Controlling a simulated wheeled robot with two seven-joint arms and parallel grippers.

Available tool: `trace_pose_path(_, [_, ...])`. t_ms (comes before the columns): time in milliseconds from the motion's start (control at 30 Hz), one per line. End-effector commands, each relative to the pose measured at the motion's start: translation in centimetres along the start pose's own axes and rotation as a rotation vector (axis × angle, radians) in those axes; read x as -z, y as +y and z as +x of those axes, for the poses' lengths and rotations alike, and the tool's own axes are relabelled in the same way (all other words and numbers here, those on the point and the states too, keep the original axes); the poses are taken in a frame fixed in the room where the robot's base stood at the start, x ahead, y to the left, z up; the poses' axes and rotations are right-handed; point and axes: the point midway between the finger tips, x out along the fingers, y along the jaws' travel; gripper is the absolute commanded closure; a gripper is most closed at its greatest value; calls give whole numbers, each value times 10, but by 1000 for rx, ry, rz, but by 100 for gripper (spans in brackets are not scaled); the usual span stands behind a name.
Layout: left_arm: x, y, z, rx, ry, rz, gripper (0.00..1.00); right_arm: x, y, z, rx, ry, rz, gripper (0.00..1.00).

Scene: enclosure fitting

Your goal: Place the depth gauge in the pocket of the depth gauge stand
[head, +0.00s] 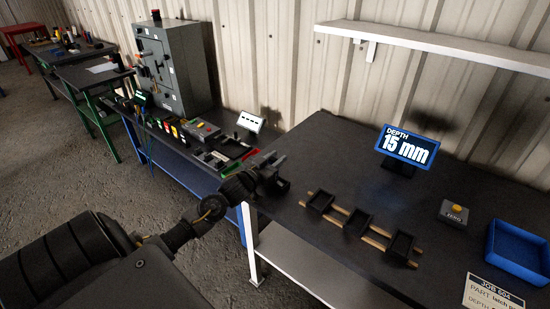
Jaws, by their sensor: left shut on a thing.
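My left gripper (272,180) is at the gap between the left bench and the right table, near the right table's left edge. It is shut on a dark grey thing (262,160), which I take to be the depth gauge; the jaws hide part of it and its shape is hard to read. I cannot pick out the depth gauge stand or its pocket for sure. A screen (407,148) on the right table reads "DEPTH 15 mm". My right gripper is not in view.
Three black trays (356,223) sit on wooden rails on the right table (330,150). A yellow-button box (454,212), a blue bin (518,250) and a job card (492,292) are at right. The left bench holds several small items and a grey cabinet (172,65).

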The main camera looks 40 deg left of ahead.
Motion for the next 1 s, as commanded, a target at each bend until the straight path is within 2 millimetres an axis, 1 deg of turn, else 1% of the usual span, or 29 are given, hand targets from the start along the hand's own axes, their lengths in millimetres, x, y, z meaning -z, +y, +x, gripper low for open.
trace_pose_path(233, [-3,0,0,0,1,0,100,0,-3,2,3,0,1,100])
trace_pose_path(267, [-2,0,0,0,0,0,67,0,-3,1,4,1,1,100])
trace_pose_path(400, [-2,0,0,0,-1,0,49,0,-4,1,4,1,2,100])
trace_pose_path(667, [-2,0,0,0,0,0,49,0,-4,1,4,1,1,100])
trace_pose_path(733, [2,0,0,-1,0,1,49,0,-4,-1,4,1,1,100])
trace_pose_path(867, [-3,0,-16,0,-3,1,49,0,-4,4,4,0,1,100])
trace_pose_path(1000, [-3,0,-45,-1,-3,1,49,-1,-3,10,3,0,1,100])
